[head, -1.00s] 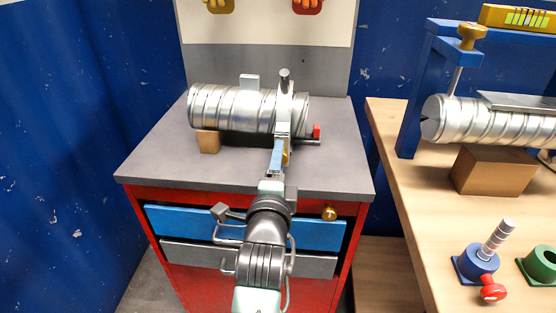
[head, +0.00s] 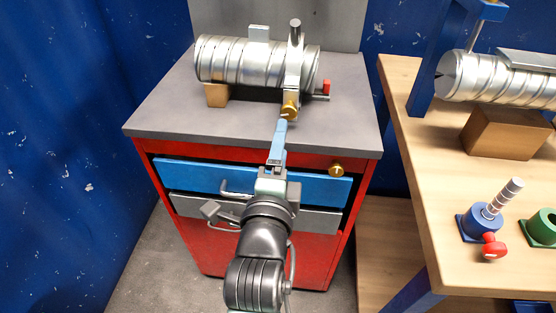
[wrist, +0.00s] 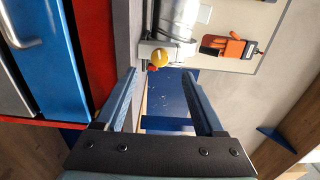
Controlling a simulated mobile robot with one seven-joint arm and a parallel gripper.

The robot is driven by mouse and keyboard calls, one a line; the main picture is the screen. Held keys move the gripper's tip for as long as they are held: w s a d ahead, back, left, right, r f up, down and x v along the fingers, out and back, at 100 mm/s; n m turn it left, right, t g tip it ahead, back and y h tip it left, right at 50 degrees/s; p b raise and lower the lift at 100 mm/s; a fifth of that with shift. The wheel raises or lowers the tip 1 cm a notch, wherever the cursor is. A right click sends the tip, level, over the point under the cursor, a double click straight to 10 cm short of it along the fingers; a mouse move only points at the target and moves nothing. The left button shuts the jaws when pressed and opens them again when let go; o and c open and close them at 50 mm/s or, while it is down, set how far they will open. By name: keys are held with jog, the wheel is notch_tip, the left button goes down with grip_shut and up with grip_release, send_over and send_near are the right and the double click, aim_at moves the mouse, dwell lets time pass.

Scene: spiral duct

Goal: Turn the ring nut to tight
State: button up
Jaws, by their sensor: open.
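A shiny spiral duct (head: 230,62) lies on the cabinet top with a pale metal clamp (head: 293,72) around its right end. A brass, ring-like nut (head: 289,109) sits at the front of the clamp; in the wrist view it is a round yellow knob (wrist: 159,57). My gripper (head: 282,122) points at it from the front. In the wrist view its two blue fingers (wrist: 158,74) are apart and empty, with the nut beyond the gap. The nut seems just ahead of the fingertips; I cannot tell the exact distance. Its thread is not visible.
A wooden block (head: 216,95) supports the duct. A workbench (head: 420,190) with another duct (head: 490,77) stands at right. The grey top's left front is clear.

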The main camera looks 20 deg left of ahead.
jog(key=shift+v, duration=1.9)
jog(key=s+d+r+n+t+h, duration=0.15)
jog(key=d+r+n+t, duration=0.35)
jog(key=r, duration=0.9)
jog(key=d+r+n+t+h, duration=0.2)
jog(key=d+r+n, duration=0.3)
jog(key=r, duration=1)
jog(key=s+d+r+n+t+h+p, duration=0.1)
jog(key=s+d+r+n+t, duration=0.15)
jog(key=r, duration=0.35)
jog(key=s+d+r+n+t+h+p, duration=0.1)
jog(key=s+d+r+n, duration=0.25)
jog(key=r, duration=0.25)
notch_tip(320, 180, up, 18)
jog(key=m+p, duration=0.1)
jog(key=p, duration=1.7)
jog(key=shift+a, duration=0.45)
jog(key=shift+f+g+y, duration=0.15)
jog(key=shift+g+y, duration=0.1)
